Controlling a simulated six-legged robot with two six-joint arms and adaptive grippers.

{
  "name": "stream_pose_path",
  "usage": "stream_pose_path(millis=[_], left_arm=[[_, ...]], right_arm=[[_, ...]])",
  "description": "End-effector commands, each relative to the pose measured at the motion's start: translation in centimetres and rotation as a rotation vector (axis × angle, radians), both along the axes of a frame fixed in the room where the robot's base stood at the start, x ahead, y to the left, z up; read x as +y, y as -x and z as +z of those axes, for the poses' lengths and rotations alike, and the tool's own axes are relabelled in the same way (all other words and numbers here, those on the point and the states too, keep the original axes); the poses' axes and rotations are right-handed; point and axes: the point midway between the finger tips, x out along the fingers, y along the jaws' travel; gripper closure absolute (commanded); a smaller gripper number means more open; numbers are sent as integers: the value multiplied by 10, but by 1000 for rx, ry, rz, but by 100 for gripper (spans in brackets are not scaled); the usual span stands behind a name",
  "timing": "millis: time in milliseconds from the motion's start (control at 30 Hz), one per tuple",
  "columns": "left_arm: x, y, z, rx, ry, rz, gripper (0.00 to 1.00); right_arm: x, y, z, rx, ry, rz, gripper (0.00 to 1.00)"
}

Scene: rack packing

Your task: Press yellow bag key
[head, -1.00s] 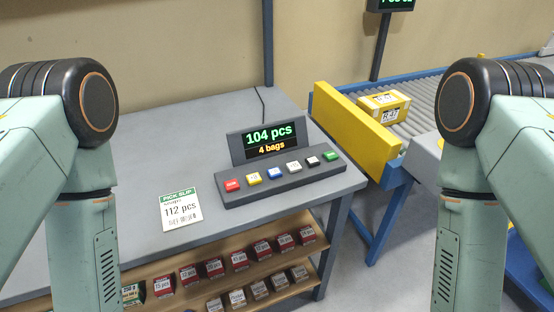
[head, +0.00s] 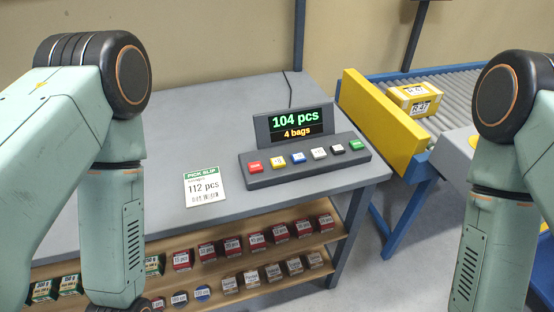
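The yellow key (head: 278,163) is second from the left in a row of coloured keys on a dark key panel (head: 310,171) on the grey table. It sits between the red key (head: 256,167) and the blue key (head: 299,158). The display (head: 294,125) behind the keys reads 104 pcs and 4 bags. A pick slip (head: 205,187) reading 112 pcs lies left of the panel. My two arms hang at the left and right sides, away from the keys. Both grippers are below or outside the picture, so their fingers do not show.
A shelf (head: 335,237) under the table holds several small red, green and brown packs. A yellow barrier (head: 382,120) and a roller conveyor (head: 455,95) with a yellow parcel (head: 414,98) stand at the right. The table (head: 160,190) left of the slip is clear.

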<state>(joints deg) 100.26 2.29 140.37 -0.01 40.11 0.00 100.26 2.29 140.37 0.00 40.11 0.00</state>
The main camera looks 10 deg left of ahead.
Motion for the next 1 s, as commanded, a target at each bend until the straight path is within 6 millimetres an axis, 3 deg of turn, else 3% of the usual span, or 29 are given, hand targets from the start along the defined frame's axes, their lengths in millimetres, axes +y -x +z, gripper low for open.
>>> stream_pose_path(millis=[367, 1000], left_arm=[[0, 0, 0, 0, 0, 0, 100], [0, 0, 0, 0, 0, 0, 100]], right_arm=[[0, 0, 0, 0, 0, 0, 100], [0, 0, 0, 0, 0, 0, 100]])
